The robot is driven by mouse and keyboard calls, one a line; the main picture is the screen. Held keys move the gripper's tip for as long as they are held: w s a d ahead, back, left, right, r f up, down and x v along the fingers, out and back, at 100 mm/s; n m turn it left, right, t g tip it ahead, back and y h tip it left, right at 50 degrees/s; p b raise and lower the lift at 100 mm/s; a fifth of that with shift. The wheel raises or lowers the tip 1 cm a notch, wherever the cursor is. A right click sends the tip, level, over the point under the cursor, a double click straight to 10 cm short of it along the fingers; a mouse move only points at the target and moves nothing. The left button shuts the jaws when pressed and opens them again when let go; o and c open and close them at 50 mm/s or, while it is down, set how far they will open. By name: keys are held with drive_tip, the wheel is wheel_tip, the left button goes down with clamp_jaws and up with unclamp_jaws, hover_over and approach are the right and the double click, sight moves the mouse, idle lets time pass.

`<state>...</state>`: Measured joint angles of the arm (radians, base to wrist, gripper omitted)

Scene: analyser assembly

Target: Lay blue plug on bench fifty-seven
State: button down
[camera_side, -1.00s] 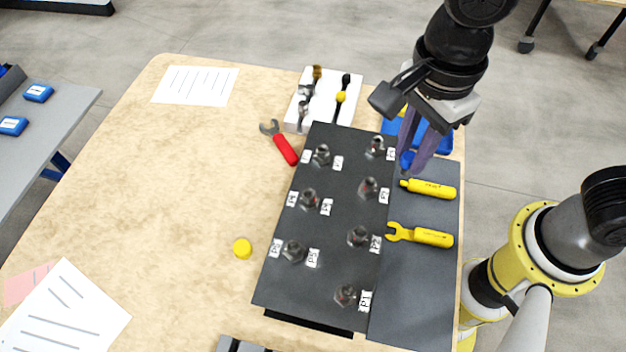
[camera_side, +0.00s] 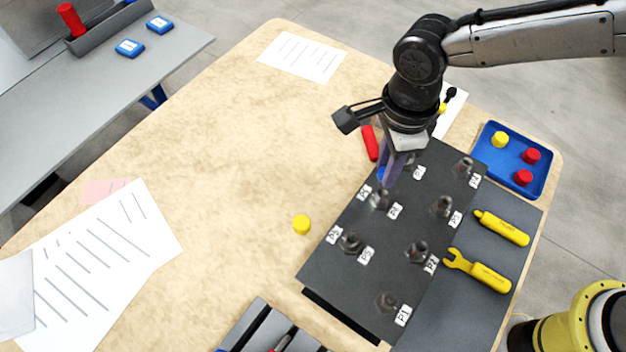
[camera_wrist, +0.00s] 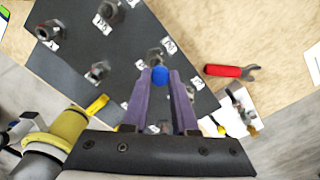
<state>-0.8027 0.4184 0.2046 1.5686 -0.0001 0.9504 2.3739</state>
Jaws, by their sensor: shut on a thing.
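My gripper (camera_side: 388,178) is shut on the blue plug (camera_side: 382,172), which sits between the fingertips. They are above the far left part of the dark panel (camera_side: 340,262). In the wrist view the blue plug (camera_wrist: 159,73) shows at the ends of the purple fingers, close to a fitting on the panel; I cannot tell whether it touches. A grey bench (camera_side: 105,105) stands at the left, apart from the wooden table. It bears two blue blocks with white labels (camera_side: 130,48) (camera_side: 159,24), too small to read. I cannot tell which bench is number fifty-seven.
The panel bears several metal fittings with labels. A blue tray (camera_side: 488,150) holds one yellow and two red plugs. Yellow tools (camera_side: 502,228) lie at the right. A red-handled wrench (camera_wrist: 225,71) lies near my gripper. A yellow plug (camera_side: 301,225) lies on the table (camera_side: 235,150), whose middle is mostly clear.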

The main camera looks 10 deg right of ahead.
drive_tip(key=w+a+f, duration=0.3)
drive_tip(key=a+f, duration=0.1)
drive_tip(key=w+a+f, duration=0.3)
drive_tip(key=w+f, duration=0.1)
drive_tip(key=shift+w+a+f, duration=0.15)
drive_tip(key=shift+w+a, duration=0.1)
drive_tip(key=shift+a, duration=0.15)
drive_tip(key=shift+w+a+f, duration=0.15)
drive_tip(key=shift+f, duration=1.55)
drive_tip(key=shift+f, duration=0.15)
drive_tip(key=c, duration=0.7)
unclamp_jaws()
